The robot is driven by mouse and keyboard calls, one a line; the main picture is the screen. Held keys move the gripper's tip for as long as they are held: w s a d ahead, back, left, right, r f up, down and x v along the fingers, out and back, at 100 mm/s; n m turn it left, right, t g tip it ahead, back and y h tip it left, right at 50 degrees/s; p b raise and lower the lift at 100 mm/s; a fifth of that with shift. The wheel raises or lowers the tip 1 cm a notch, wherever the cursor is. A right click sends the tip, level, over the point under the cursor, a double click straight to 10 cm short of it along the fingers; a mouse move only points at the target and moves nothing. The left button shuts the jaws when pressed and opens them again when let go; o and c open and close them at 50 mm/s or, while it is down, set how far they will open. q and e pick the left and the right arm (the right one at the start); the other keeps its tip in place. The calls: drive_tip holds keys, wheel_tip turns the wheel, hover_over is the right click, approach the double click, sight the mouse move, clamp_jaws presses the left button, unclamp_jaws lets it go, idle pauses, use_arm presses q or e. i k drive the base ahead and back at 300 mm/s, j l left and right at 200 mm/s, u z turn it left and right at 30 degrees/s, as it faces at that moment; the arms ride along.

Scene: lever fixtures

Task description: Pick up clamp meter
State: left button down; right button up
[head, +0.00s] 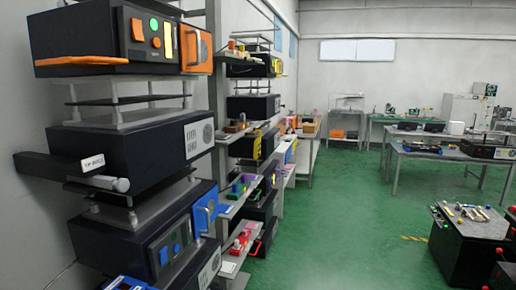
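I cannot make out a clamp meter for certain in the head view. Several small objects lie on the narrow shelves (232,205) at the centre left, but they are too small to tell apart. Small metallic items (470,212) lie on top of a dark cabinet (462,248) at the lower right, and I cannot tell what they are. Neither of my grippers is in view.
A rack of black equipment boxes, one with an orange panel (195,45) and one with a blue panel (205,210), fills the left side. The green floor (340,220) between is open.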

sight(257, 143)
drive_tip(key=i+u, duration=0.15)
drive_tip(key=u, duration=0.6)
drive_tip(key=i+l+u, duration=0.4)
drive_tip(key=l+u, duration=0.2)
drive_tip(key=l, duration=0.2)
drive_tip(key=i+l, duration=0.15)
drive_tip(key=l, duration=0.15)
drive_tip(key=i+l+u, duration=0.15)
drive_tip(key=l, duration=0.2)
drive_tip(key=i+l, duration=0.1)
drive_tip(key=l, duration=0.25)
drive_tip(key=i+l+u, duration=0.1)
drive_tip(key=l, duration=0.2)
drive_tip(key=i+l, duration=0.15)
drive_tip(key=l, duration=0.2)
drive_tip(key=u, duration=0.05)
